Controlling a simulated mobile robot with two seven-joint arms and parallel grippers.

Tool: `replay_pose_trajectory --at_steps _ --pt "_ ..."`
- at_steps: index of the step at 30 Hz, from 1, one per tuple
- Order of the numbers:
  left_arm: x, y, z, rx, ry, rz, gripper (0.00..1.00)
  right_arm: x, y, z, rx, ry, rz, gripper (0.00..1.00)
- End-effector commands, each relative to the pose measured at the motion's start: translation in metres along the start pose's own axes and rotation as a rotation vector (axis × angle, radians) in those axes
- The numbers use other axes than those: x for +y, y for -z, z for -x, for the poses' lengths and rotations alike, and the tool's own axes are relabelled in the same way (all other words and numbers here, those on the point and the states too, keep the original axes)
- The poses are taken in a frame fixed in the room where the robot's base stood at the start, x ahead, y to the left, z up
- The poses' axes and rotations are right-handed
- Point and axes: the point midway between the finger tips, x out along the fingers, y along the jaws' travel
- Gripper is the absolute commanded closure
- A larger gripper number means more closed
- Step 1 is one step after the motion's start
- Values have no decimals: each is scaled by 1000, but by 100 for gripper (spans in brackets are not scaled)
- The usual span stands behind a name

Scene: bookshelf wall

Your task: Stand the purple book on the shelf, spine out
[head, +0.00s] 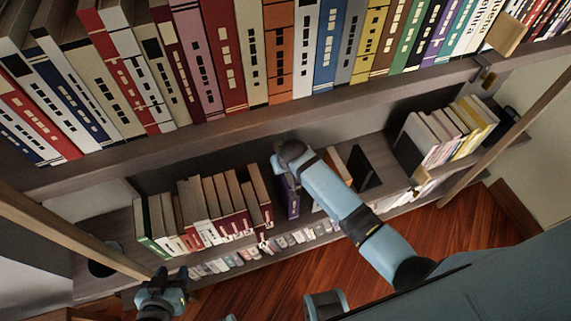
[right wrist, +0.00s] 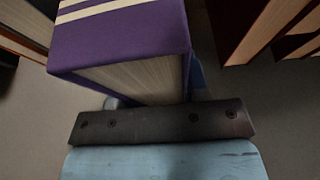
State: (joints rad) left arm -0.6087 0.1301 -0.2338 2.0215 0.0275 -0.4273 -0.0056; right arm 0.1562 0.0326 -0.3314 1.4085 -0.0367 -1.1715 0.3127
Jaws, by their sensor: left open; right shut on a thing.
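The purple book (head: 291,197) is on the lower shelf in the head view, roughly upright in a gap right of a row of books. My right gripper (head: 285,162) is shut on it from above. In the right wrist view the purple book (right wrist: 120,45) shows a purple face with cream stripes, and its pale page edges face the gripper. Its base is hidden, so I cannot tell whether it touches the shelf (head: 375,160). My left gripper (head: 161,283) is open and empty at the lower left, in front of the shelf.
A row of books (head: 205,208) stands left of the purple book. A few books (head: 337,165) and a dark flat item (head: 365,168) are to its right. The upper shelf (head: 260,118) with its long book row overhangs. Wooden posts (head: 75,232) flank the view.

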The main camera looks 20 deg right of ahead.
Motion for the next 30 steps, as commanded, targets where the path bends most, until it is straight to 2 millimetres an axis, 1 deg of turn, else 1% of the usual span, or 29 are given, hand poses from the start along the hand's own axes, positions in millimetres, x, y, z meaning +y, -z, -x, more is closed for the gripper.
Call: replay_pose_trajectory --at_steps 1,24,25,28,29,30 --pt "0 1 1 1 0 -1 57 0 3 3 6 1 0 100" --pt "0 0 1 -3 0 -2 57 -1 1 -2 6 1 0 100" --pt "0 0 1 -3 0 -2 57 -1 1 -2 6 1 0 55" --pt "0 0 1 -3 0 -1 57 0 1 -2 6 1 0 32" --pt "0 0 1 -2 0 -1 57 0 1 -2 5 1 0 28" --pt "0 0 1 -2 0 -1 57 0 0 -2 4 1 0 28"
